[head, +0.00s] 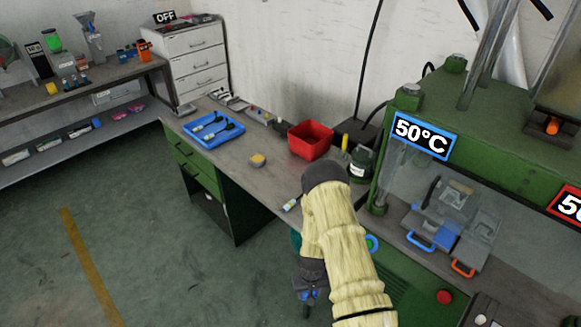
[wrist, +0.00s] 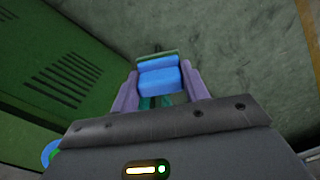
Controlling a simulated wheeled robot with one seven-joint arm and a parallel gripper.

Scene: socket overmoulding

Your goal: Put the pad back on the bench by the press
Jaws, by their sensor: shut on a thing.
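My gripper (head: 308,296) hangs low beside the bench's front edge, pointing down over the floor. In the wrist view, its two purple fingers (wrist: 160,88) are shut on a blue block with a green far edge, which looks like the pad (wrist: 158,72). In the head view only small blue bits show at the fingers. The bench (head: 238,155) has a grey top. The green press (head: 500,120) stands to the right, with a 50°C sign (head: 424,135). My sleeved arm hides part of the bench front.
On the bench are a blue tray (head: 226,138) with tools, a yellowish round item (head: 257,160), a red bin (head: 310,138) and a dark green jar (head: 361,165). A green cabinet side (wrist: 65,75) is left of my gripper; floor lies below.

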